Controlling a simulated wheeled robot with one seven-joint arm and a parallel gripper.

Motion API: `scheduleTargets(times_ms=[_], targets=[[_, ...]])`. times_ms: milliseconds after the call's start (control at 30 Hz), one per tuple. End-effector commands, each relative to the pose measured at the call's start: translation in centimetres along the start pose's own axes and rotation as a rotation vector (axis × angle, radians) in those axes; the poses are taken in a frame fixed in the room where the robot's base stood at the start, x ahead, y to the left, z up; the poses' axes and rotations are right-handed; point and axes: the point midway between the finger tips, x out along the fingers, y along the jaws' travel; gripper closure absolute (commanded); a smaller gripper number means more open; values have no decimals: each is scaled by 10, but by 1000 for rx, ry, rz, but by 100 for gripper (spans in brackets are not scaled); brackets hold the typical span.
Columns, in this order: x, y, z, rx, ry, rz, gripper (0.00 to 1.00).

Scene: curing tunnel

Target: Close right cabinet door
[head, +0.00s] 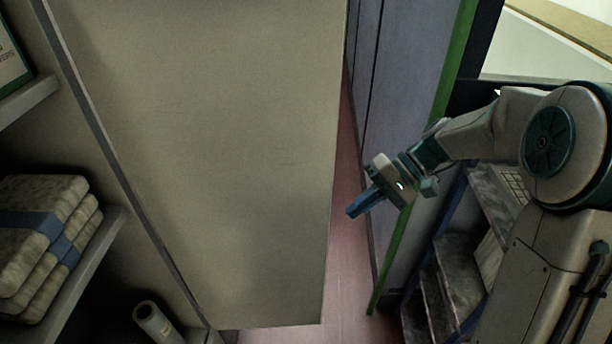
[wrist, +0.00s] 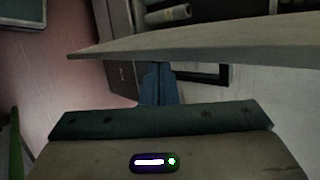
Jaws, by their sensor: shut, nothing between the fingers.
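The right cabinet door (head: 220,150) is a large beige panel. It stands open, filling the middle of the head view, beside the cabinet's shelves on the left. In the wrist view the door (wrist: 225,43) shows as a grey slab seen nearly edge-on across the upper part. My gripper (head: 353,210) is to the right of the door's free edge in the head view, its blue fingers shut and empty. In the wrist view the fingers (wrist: 155,85) point toward the slab, with their tips at its lower edge. I cannot tell whether they touch it.
Folded cloths (head: 35,240) with blue bands lie on a cabinet shelf (head: 95,240), and a pale roll (head: 157,322) stands below. A blue-grey panel with a green edge (head: 410,215) stands close behind my gripper. A narrow strip of reddish floor (head: 346,235) is clear.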

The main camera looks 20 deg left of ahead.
Motion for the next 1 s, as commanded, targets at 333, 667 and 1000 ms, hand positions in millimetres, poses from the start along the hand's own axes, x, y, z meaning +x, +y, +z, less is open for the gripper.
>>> scheduleTargets(times_ms=[333,667,1000], targets=[[-21,-49,-65,-189,-95,-532,100],[-27,-67,-73,-258,-101,-676,100],[24,-109,-60,-255,-103,-671,100]])
